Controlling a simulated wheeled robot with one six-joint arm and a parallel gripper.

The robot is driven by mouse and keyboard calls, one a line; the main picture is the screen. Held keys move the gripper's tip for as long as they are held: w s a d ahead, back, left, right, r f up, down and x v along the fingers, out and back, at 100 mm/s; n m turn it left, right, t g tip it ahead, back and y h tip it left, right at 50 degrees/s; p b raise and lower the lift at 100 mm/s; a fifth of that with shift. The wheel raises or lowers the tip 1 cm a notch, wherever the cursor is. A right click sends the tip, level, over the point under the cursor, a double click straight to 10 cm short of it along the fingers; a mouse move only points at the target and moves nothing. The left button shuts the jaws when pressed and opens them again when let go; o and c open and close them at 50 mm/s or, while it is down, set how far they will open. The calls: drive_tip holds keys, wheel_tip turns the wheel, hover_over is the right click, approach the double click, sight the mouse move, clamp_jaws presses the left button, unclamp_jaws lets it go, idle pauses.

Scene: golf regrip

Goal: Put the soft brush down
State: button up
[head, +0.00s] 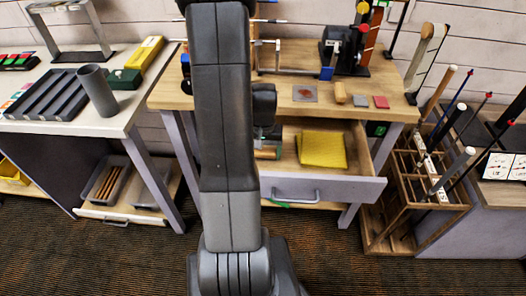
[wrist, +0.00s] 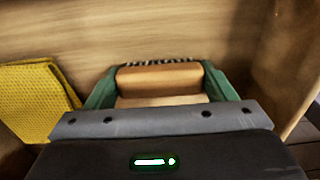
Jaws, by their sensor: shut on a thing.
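The soft brush (wrist: 160,78) has a light wooden body with dark and pale bristles along its far edge. My gripper (wrist: 158,85) is shut on it, with a green finger at each side. In the head view my gripper (head: 267,140) is low over the open drawer (head: 340,188), at the drawer's left part, and the brush (head: 267,153) shows just under it. My arm hides much of that side. I cannot tell whether the brush touches the drawer floor.
A yellow cloth (head: 321,150) lies in the drawer beside the brush; it also shows in the wrist view (wrist: 35,100). The workbench top (head: 290,65) above holds a vise (head: 345,48) and small blocks. A wooden club rack (head: 415,195) stands at right.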

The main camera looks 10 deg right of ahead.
sight(263, 150)
drive_tip(key=shift+f, duration=0.15)
drive_tip(key=o, duration=0.9)
wheel_tip(263, 150, up, 12)
drive_tip(key=shift+r+p, duration=0.15)
drive_tip(key=shift+p, duration=0.2)
